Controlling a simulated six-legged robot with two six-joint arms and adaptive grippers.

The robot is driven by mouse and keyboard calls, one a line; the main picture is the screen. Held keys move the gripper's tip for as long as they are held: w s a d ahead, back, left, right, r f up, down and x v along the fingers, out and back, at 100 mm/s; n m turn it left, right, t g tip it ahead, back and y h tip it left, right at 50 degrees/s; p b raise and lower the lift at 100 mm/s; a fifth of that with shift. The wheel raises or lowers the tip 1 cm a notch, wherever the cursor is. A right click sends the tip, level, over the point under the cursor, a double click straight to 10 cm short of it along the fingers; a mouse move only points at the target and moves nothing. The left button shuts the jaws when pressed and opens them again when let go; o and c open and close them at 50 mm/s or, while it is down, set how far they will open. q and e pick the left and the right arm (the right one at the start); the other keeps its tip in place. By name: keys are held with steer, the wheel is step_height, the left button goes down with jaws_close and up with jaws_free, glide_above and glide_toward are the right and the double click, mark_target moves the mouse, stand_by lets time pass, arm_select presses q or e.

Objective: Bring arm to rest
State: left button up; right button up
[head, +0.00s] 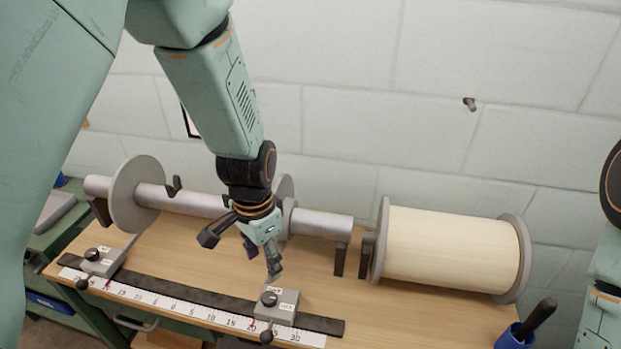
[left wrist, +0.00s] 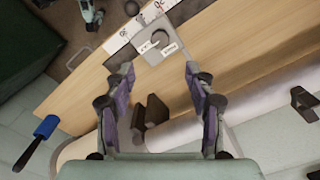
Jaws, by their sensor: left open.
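My left arm comes down over the wooden bench in the head view. Its left gripper (head: 243,256) is open and empty, with its fingers spread above the bench, in front of the grey metal bar (head: 322,224) with round flanges. A grey block with a black knob (head: 277,304) stands just right of and below the fingers. In the left wrist view the two fingers (left wrist: 158,75) are apart, and the grey block (left wrist: 157,44) shows beyond their tips. I see no contact. My right arm shows only at the right edge, its gripper out of view.
A large cream-wound spool (head: 452,248) stands right of the bar. A second knobbed block (head: 102,261) sits at the left end of the numbered scale (head: 190,309). A blue cup (head: 515,338) with a dark handle is at the lower right. A pale block wall (head: 440,150) rises behind.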

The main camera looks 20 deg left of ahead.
arm_select(q)
steer(key=s+a+f+n, duration=0.1)
steer(key=s+f+n, duration=0.1)
steer(key=s+f, duration=0.45)
steer(key=s+f+n, duration=0.2)
steer(key=s+f, duration=0.2)
steer(key=s, duration=0.6)
steer(key=s+a+f+n, duration=0.1)
steer(key=s+f+n, duration=0.1)
steer(key=s+f, duration=0.5)
step_height(320, 180, down, 12)
steer(key=s+b, duration=0.1)
steer(key=b, duration=1.3)
steer(key=shift+s+f+n+b, duration=0.2)
steer(key=shift+n+b, duration=0.1)
